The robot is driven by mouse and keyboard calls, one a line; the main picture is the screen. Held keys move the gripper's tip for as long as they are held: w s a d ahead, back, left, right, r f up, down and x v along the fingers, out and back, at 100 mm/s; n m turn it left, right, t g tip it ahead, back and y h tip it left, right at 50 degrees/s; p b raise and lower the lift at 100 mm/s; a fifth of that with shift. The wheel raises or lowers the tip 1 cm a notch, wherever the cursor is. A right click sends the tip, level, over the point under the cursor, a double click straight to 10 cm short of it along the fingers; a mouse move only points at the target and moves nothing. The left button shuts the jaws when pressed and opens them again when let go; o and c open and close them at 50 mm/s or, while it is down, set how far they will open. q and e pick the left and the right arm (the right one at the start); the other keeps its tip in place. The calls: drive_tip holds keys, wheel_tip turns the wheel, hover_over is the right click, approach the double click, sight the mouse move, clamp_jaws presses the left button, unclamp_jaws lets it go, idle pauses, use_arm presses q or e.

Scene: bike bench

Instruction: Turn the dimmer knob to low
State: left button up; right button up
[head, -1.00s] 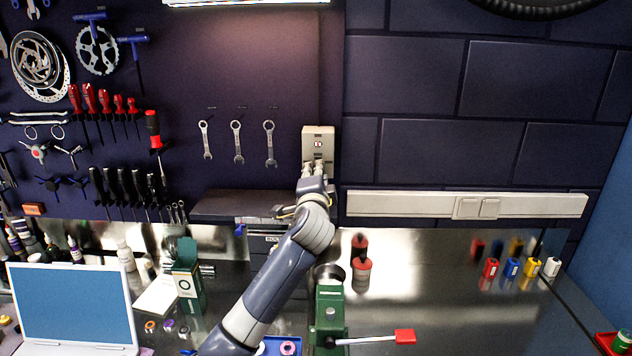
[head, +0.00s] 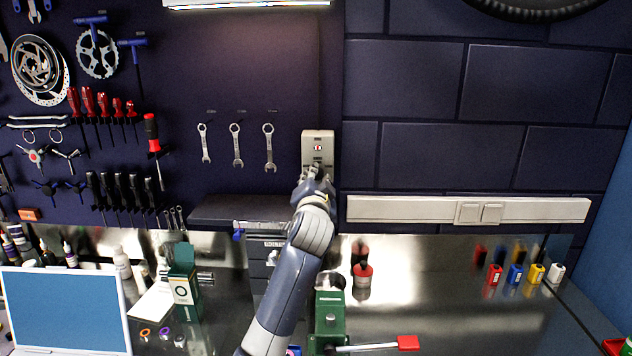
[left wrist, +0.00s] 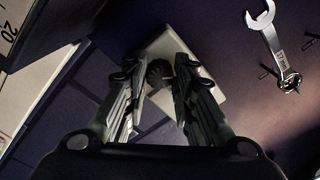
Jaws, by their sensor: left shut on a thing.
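The dimmer is a pale box (head: 318,143) on the dark wall, with a small red-marked switch in its upper part. My left gripper (head: 317,173) reaches up to the lower part of the box and hides the knob there in the head view. In the left wrist view the dark ribbed dimmer knob (left wrist: 158,72) shows on the pale plate, between the fingers of my left gripper (left wrist: 162,77). The gripper is shut on the knob. The knob's pointer or setting cannot be made out. My right gripper is not in view.
A lit lamp (head: 246,3) hangs above. Wrenches (head: 237,145) hang left of the box, over a dark shelf (head: 238,207). A white socket strip (head: 400,209) runs to the right. A green vise (head: 329,318) stands on the bench below my arm.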

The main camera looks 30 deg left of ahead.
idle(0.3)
use_arm(q)
drive_tip(key=o, duration=1.1)
drive_tip(key=shift+c, duration=0.2)
